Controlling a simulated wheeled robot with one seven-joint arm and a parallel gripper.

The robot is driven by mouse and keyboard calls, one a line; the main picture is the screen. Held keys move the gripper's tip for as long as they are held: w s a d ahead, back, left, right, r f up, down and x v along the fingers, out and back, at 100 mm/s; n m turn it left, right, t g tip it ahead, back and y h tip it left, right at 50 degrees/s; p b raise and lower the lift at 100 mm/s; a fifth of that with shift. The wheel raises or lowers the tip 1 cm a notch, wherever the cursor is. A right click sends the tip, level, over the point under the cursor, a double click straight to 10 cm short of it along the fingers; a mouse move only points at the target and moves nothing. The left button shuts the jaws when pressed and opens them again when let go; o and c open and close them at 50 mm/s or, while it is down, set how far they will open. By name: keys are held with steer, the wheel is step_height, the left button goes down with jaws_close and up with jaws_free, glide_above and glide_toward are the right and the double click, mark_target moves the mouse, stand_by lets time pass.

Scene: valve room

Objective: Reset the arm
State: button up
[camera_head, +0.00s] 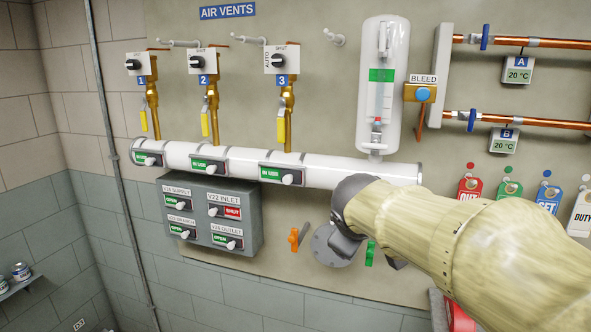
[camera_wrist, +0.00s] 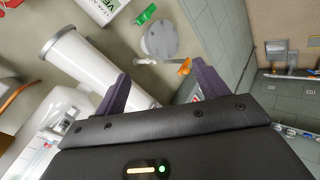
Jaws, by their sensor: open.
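My arm (camera_head: 440,235) in its tan sleeve reaches in from the lower right towards the wall panel. My gripper (camera_wrist: 163,84) is open in the wrist view, its two dark fingers spread apart with nothing held between them. The orange handle (camera_wrist: 185,66) and the grey round plate (camera_wrist: 160,40) show beyond the fingers, apart from them. In the head view the gripper is mostly hidden behind the wrist, in front of the grey plate (camera_head: 325,243). The orange handle (camera_head: 293,239) is left of the plate and a green handle (camera_head: 370,253) is right of it.
A white horizontal pipe (camera_head: 325,173) runs just above the wrist. A grey switch box (camera_head: 247,232) is at left, with several brass vents above the pipe. A white gauge column (camera_head: 398,90) stands above my arm. Coloured tags (camera_head: 508,192) hang at right.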

steer(key=s+d+f+m+g, duration=0.1)
steer(key=s+f+m+g, duration=0.1)
steer(key=s+f, duration=0.3)
steer(key=s+d+f+m+g+y, duration=0.1)
steer(key=s+f+m, duration=0.3)
steer(key=f, duration=0.7)
steer(key=s+d+f+m+g+y, duration=0.1)
steer(key=s+f+m+g, duration=0.2)
steer(key=s+f, duration=0.4)
step_height(320, 180, down, 2)
steer(key=shift+s+d+m, duration=0.4)
steer(key=shift+m, duration=0.1)
